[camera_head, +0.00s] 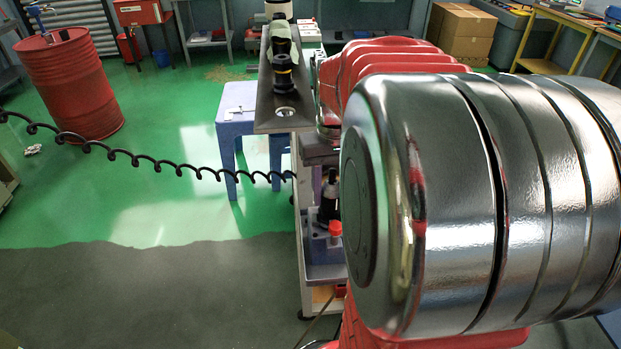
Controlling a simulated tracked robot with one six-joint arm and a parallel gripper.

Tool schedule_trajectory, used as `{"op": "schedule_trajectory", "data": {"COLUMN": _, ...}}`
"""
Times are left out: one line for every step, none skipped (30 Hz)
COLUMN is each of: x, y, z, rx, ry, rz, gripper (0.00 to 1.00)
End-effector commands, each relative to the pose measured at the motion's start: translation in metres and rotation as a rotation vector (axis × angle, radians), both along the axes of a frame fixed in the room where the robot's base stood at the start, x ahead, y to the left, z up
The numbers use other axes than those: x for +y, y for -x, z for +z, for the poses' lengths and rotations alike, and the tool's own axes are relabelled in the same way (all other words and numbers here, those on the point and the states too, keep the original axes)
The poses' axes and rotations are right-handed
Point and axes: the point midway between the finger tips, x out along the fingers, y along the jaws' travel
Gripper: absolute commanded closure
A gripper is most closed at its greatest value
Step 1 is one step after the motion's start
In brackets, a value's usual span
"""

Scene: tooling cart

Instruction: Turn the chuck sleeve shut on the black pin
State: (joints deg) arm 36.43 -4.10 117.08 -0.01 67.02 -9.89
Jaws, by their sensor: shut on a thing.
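A dark tool holder (284,74) with a thin yellowish band stands upright on the narrow dark top (262,112) of the tooling cart. It may be the chuck, but I cannot tell for sure. Behind it stands another black piece with a pale part beside it (279,35). The black pin and the sleeve's grip surface cannot be made out at this size. My red and chrome arm fills the right side and hides the right part of the cart.
An empty round socket (285,112) lies near the front end of the cart top. A blue stool (236,118) stands left of the cart. A coiled black cable (150,160) crosses the left side towards the cart. A red drum (72,85) stands far left, with open green floor between.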

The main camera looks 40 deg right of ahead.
Motion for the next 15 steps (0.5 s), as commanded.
{"op": "schedule_trajectory", "data": {"x": 0.0012, "y": -0.0004, "z": -0.0004, "rx": 0.000, "ry": -0.003, "rz": -0.023, "gripper": 0.84}}
{"op": "schedule_trajectory", "data": {"x": 0.0010, "y": -0.0004, "z": -0.0004, "rx": 0.000, "ry": -0.003, "rz": -0.040, "gripper": 0.84}}
{"op": "schedule_trajectory", "data": {"x": 0.0011, "y": -0.0003, "z": -0.0004, "rx": 0.000, "ry": -0.003, "rz": -0.066, "gripper": 0.84}}
{"op": "schedule_trajectory", "data": {"x": 0.0010, "y": -0.0004, "z": -0.0004, "rx": 0.000, "ry": -0.003, "rz": -0.086, "gripper": 0.84}}
{"op": "schedule_trajectory", "data": {"x": 0.0009, "y": -0.0004, "z": -0.0004, "rx": 0.000, "ry": -0.003, "rz": -0.107, "gripper": 0.84}}
{"op": "schedule_trajectory", "data": {"x": 0.0009, "y": -0.0004, "z": -0.0004, "rx": 0.000, "ry": -0.003, "rz": -0.138, "gripper": 0.84}}
{"op": "schedule_trajectory", "data": {"x": 0.0010, "y": -0.0003, "z": -0.0004, "rx": 0.000, "ry": -0.003, "rz": -0.162, "gripper": 0.84}}
{"op": "schedule_trajectory", "data": {"x": 0.0010, "y": -0.0003, "z": -0.0004, "rx": 0.000, "ry": -0.003, "rz": -0.187, "gripper": 0.84}}
{"op": "schedule_trajectory", "data": {"x": 0.0010, "y": -0.0003, "z": -0.0004, "rx": 0.000, "ry": -0.003, "rz": -0.222, "gripper": 0.84}}
{"op": "schedule_trajectory", "data": {"x": 0.0010, "y": -0.0003, "z": -0.0004, "rx": 0.000, "ry": -0.003, "rz": -0.248, "gripper": 0.84}}
{"op": "schedule_trajectory", "data": {"x": 0.0010, "y": -0.0003, "z": -0.0004, "rx": 0.000, "ry": -0.003, "rz": -0.275, "gripper": 0.84}}
{"op": "schedule_trajectory", "data": {"x": 0.0009, "y": -0.0002, "z": -0.0004, "rx": 0.000, "ry": -0.003, "rz": -0.313, "gripper": 0.84}}
{"op": "schedule_trajectory", "data": {"x": 0.0009, "y": -0.0002, "z": -0.0004, "rx": 0.000, "ry": -0.003, "rz": -0.341, "gripper": 0.84}}
{"op": "schedule_trajectory", "data": {"x": 0.0009, "y": -0.0002, "z": -0.0004, "rx": 0.000, "ry": -0.003, "rz": -0.370, "gripper": 0.84}}
{"op": "schedule_trajectory", "data": {"x": 0.0009, "y": -0.0001, "z": -0.0004, "rx": 0.000, "ry": -0.004, "rz": -0.409, "gripper": 0.84}}
